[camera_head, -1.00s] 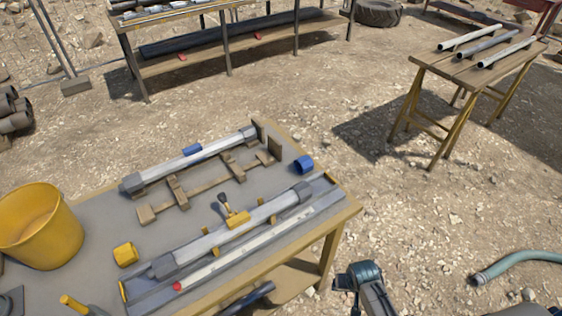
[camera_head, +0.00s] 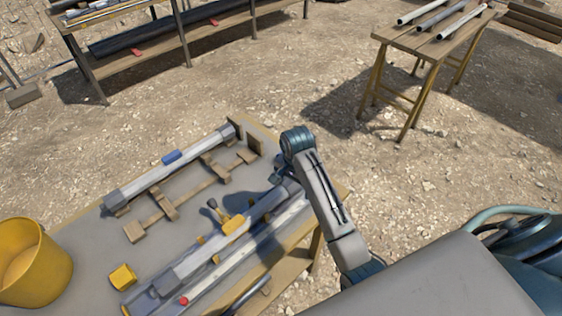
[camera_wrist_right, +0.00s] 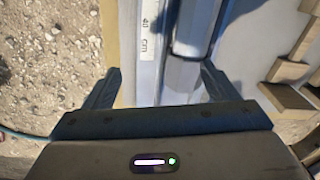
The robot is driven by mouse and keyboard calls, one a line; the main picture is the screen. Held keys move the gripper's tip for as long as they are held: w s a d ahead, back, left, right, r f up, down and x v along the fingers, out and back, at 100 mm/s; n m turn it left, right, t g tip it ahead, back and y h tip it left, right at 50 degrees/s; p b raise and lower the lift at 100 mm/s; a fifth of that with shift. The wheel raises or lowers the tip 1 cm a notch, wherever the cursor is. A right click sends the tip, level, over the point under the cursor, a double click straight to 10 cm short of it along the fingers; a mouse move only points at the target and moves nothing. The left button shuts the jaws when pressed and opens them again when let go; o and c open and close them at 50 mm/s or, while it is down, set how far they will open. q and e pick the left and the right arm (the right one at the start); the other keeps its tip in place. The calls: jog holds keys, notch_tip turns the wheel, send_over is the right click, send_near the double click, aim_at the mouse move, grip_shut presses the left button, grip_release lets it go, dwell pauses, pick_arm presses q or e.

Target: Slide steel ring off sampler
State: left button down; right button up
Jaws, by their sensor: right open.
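The sampler (camera_head: 203,256), a long grey tube with a yellow clamp (camera_head: 233,225) across its middle, lies in a tray on the near side of the workbench. The steel ring (camera_wrist_right: 183,78) seems to be the wider grey sleeve at the tube's right end; in the head view it is partly hidden by my right gripper (camera_head: 281,184). In the right wrist view this gripper (camera_wrist_right: 160,88) is open. Its fingers straddle the sleeve and a white scale strip (camera_wrist_right: 149,40), with the sleeve nearer the right finger. No grip on the sleeve shows. My left gripper is out of view.
A second tube (camera_head: 160,180) lies on a wooden rack behind the sampler. A yellow bucket (camera_head: 32,268) and a yellow block (camera_head: 122,277) stand at left. A side table (camera_head: 400,36) with pipes is farther off, across bare gravel.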

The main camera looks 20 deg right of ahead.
aim_at(285, 185)
jog(key=w+r, duration=0.1)
jog(key=w+r+m, duration=0.1)
jog(key=r, duration=0.1)
jog(key=w+a+r+m, duration=0.1)
jog(key=w, duration=0.1)
jog(key=shift+r+g, duration=0.25)
jog(key=shift+g, duration=0.05)
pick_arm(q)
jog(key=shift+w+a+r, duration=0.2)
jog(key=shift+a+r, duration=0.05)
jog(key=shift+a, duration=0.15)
pick_arm(e)
jog(key=shift+w+r, duration=0.2)
jog(key=shift+r, duration=0.1)
jog(key=shift+f, duration=0.5)
pick_arm(q)
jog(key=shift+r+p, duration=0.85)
jog(key=shift+p, duration=0.1)
pick_arm(e)
notch_tip(285, 185, down, 10)
jog(key=c, duration=1.3)
